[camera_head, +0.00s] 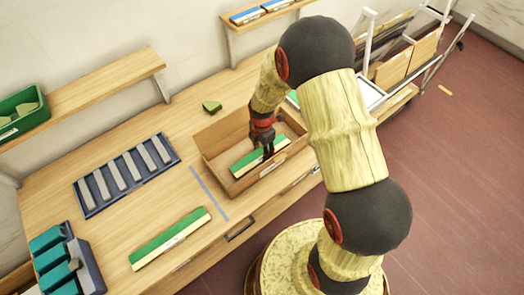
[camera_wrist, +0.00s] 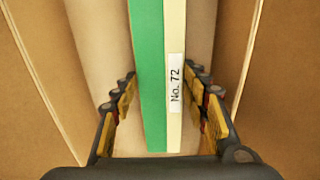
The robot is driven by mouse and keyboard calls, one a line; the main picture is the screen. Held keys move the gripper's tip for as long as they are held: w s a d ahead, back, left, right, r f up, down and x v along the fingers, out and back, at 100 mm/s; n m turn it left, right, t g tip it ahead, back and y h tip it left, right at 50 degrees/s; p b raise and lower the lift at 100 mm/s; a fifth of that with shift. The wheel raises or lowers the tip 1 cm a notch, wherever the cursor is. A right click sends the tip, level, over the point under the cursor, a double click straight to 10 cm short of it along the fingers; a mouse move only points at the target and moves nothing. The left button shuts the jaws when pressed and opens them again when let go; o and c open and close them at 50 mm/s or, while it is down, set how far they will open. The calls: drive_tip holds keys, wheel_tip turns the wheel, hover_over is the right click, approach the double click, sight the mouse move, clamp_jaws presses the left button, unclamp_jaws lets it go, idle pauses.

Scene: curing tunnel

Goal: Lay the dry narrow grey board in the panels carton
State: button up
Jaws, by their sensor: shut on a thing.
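My gripper (camera_head: 265,142) reaches down into an open brown carton (camera_head: 222,172) on the table. It is shut on a narrow board with a green face and a cream edge (camera_head: 247,161). In the wrist view the fingers (camera_wrist: 158,105) stand on both sides of this board (camera_wrist: 149,60), whose label reads "No. 72". The board is inside the carton walls, lengthwise; I cannot tell whether it rests on the floor. Several narrow grey strips (camera_head: 129,167) lie in a dark blue rack (camera_head: 88,211) left of the carton.
Another green and cream board (camera_head: 170,238) lies on the table in front. A blue line (camera_head: 209,193) marks the table left of the carton. A green wedge (camera_head: 212,107) lies behind it. Teal containers (camera_head: 50,258) stand at the lower left. A cart with panels (camera_head: 395,70) stands at right.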

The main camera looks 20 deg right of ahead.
drive_tip(key=shift+f, duration=0.35)
drive_tip(key=o, duration=1.3)
wheel_tip(320, 180, up, 12)
drive_tip(key=shift+r, duration=0.1)
idle(0.7)
drive_tip(key=s+r+m+t+b, duration=0.1)
drive_tip(key=s+r+m+b, duration=0.1)
drive_tip(key=s+r+m, duration=0.4)
drive_tip(key=s+r+m+t+b, duration=0.2)
drive_tip(key=r+m, duration=0.2)
drive_tip(key=r, duration=0.4)
drive_tip(key=s+r+m+t+b, duration=0.1)
drive_tip(key=s+r+m, duration=0.1)
drive_tip(key=s+m, duration=0.3)
drive_tip(key=s+r+m+t+b, duration=0.1)
drive_tip(key=s+r+m+b, duration=0.1)
drive_tip(key=s+m, duration=0.4)
drive_tip(key=shift+s+a+r+m+t, duration=0.15)
drive_tip(key=shift+s+r+m+t, duration=0.15)
drive_tip(key=shift+s+r, duration=0.6)
